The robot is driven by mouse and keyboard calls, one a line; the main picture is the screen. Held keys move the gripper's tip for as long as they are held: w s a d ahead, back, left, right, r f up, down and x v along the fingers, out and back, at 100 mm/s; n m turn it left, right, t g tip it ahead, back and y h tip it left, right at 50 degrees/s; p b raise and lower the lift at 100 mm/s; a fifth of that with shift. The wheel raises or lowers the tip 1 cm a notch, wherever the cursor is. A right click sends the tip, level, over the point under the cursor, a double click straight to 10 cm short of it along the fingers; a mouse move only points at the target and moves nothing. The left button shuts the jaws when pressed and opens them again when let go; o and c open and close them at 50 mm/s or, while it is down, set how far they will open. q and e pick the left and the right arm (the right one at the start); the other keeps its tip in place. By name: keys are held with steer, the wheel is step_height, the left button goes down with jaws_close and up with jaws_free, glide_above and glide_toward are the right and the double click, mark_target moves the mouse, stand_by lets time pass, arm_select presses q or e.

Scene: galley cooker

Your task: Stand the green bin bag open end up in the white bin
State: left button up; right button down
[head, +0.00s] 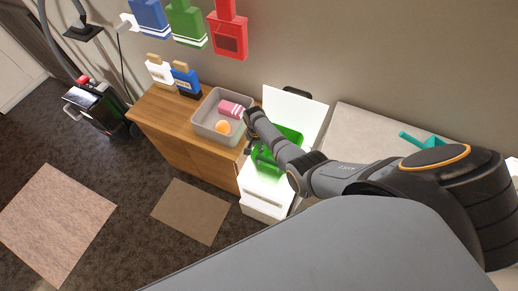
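The white bin (264,193) stands right of the wooden cabinet, with a white panel like a raised lid (294,112) behind it. The bright green bin bag (290,136) is at the bin's top, partly hidden behind my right arm. I cannot tell whether it is inside the bin or held above it, nor which way its open end faces. My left gripper is not in view.
A grey tray (199,128) with a pink packet (231,109) and an orange ball (222,127) sits on the wooden cabinet (158,108). Mats (190,211) lie on open floor. A teal item (416,139) is on the right counter.

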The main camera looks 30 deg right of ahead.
step_height(320, 180, down, 22)
steer(key=b, duration=1.9)
steer(key=shift+r, duration=0.2)
steer(key=c, duration=1.4)
jaws_free()
steer(key=shift+a, duration=0.1)
steer(key=shift+c, duration=0.2)
step_height(320, 180, up, 12)
steer(key=shift+w, duration=0.35)
steer(key=shift+a, duration=0.1)
